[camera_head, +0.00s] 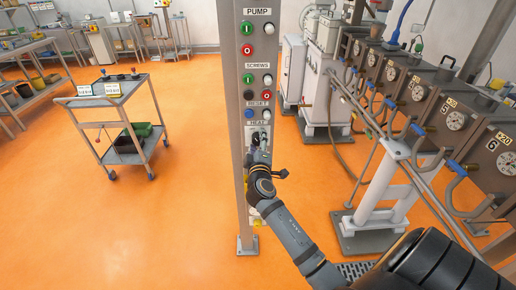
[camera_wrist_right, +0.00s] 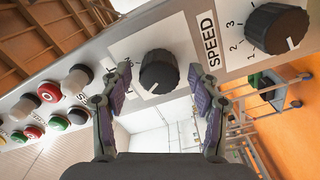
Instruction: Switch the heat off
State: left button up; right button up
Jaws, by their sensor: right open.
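A grey control post (camera_head: 230,100) stands upright in the head view, with a HEAT label (camera_head: 257,122) below the RESET row. My right gripper (camera_head: 262,138) is at the panel just below that label and covers what is there. In the right wrist view, a round black knob (camera_wrist_right: 158,72) with a white pointer mark sits on a pale plate between the two fingers of my right gripper (camera_wrist_right: 160,84). The fingers are open on either side of the knob, with gaps visible. The knob's own label is not readable. My left gripper is not in view.
A SPEED dial (camera_wrist_right: 277,29) is beside the knob in the wrist view. Push buttons, including a red one (camera_wrist_right: 50,92), are on the other side. In the head view, a grey cart (camera_head: 110,100) stands left and machinery with gauges (camera_head: 410,88) right.

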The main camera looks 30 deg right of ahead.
jog(key=v, duration=1.1)
jog(key=shift+s+a, duration=0.2)
jog(key=a+f+g+y, duration=0.1)
jog(key=a+f+y, duration=0.1)
jog(key=f, duration=0.8)
jog(key=a+f+g+y, duration=0.2)
jog(key=f, duration=0.7)
jog(key=s+a+f+g+y, duration=0.15)
jog(key=s+f, duration=0.25)
jog(key=f, duration=0.6)
jog(key=s+a+f+g+y, duration=0.15)
jog(key=s+f, duration=0.25)
jog(key=f, duration=0.7)
jog(key=s+d+f+m+g, duration=0.1)
jog(key=s+f+m+g, duration=0.1)
jog(key=s+f, duration=0.4)
jog(key=s+d+f+m+g+y, duration=0.1)
jog(key=s+f, duration=0.5)
jog(key=s, duration=0.8)
jog(key=s+d+f+m+g, duration=0.2)
jog(key=s+f+g, duration=0.3)
jog(key=s, duration=0.6)
notch_tip(320, 180, down, 2)
jog(key=shift+d+f+m, duration=0.1)
jog(key=shift+d+m, duration=0.1)
jog(key=shift+m, duration=0.5)
jog(key=shift+s, duration=0.15)
